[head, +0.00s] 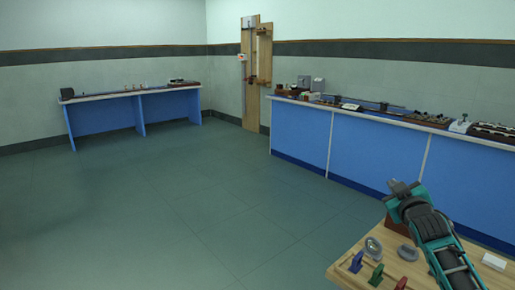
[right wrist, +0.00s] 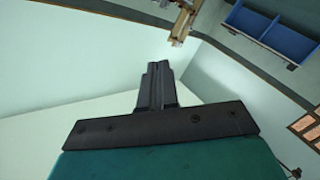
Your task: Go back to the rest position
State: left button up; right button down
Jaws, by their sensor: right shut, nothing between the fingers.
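My right gripper (head: 393,186) shows at the lower right of the head view, at the end of my teal and black right arm, raised over a small wooden table (head: 346,260). In the right wrist view its two dark fingers (right wrist: 157,80) are together with nothing between them. That view looks toward the walls and shows a blue bench (right wrist: 268,28) at the upper right. My left gripper is in neither view.
The wooden table holds lens-like discs (head: 373,246), coloured holders (head: 376,275) and a white block (head: 494,261). A long blue bench (head: 360,150) with instruments stands at right, another bench (head: 105,120) at the back left. The green floor (head: 170,210) between is clear.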

jog(key=s+a+f+m+g+y, duration=0.1)
jog(key=s+a+f+y, duration=0.1)
jog(key=s+a+f, duration=0.45)
jog(key=s+a+f+m+g+y, duration=0.1)
jog(key=s+a+f, duration=0.2)
jog(key=s+f, duration=0.65)
jog(key=s+a+f+g, duration=0.1)
jog(key=s+a+f, duration=0.1)
jog(key=s+f, duration=0.2)
jog(key=s+a+f+g+y, duration=0.1)
jog(key=s+a+f+g, duration=0.1)
jog(key=s, duration=0.8)
jog(key=s+a+f+g, duration=0.1)
jog(key=s+a+f, duration=0.3)
jog(key=s+f, duration=0.2)
jog(key=shift+s+a+f+m, duration=0.25)
jog(key=shift+s+f+m, duration=0.1)
jog(key=shift+s, duration=0.35)
